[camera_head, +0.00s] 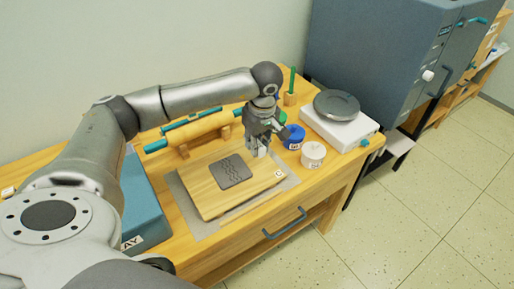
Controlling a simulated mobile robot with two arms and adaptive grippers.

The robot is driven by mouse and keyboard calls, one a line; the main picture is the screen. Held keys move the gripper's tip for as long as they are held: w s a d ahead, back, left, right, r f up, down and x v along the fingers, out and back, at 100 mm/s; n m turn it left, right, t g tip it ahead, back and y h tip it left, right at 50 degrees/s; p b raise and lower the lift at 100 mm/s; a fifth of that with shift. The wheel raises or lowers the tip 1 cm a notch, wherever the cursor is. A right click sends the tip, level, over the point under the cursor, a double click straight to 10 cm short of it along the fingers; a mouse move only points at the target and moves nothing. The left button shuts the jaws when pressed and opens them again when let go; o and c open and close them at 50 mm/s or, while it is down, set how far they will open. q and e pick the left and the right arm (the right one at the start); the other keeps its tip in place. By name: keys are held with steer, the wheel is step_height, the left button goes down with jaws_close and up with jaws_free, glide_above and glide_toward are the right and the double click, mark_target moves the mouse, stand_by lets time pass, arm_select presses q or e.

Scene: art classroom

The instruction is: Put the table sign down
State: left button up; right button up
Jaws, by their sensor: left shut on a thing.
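My left gripper (260,146) points down over the table, just behind the right back part of a wooden board. It is shut on a small pale thing that shows only in part between and below its fingers; I take it to be the table sign. The fingers hide most of it, and I cannot tell whether it touches the table. My right gripper is not in view.
The wooden board (207,198) bears a dark textured slab (233,172). A blue-lidded jar (293,138) and a white jar (313,155) stand close right of the gripper. A blue box (143,200) stands left.

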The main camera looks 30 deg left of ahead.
mark_target(261, 144)
arm_select(q)
steer(key=shift+w+a+f, duration=0.15)
steer(key=shift+w+f, duration=0.15)
steer(key=shift+f, duration=0.1)
step_height(261, 144, down, 4)
steer(key=shift+w+a+r+p, duration=0.15)
steer(key=shift+r+p, duration=0.1)
steer(key=shift+p, duration=0.35)
steer(key=shift+f, duration=0.15)
steer(key=o, duration=0.7)
steer(key=shift+o, duration=0.2)
steer(key=shift+r, duration=0.35)
steer(key=r, duration=0.4)
steer(key=d+r+b, duration=0.1)
steer(key=r, duration=0.2)
steer(key=r+b, duration=0.1)
steer(key=r, duration=0.3)
steer(key=shift+s+d+r, duration=0.3)
steer(key=shift+s+d, duration=0.05)
steer(key=shift+d, duration=0.05)
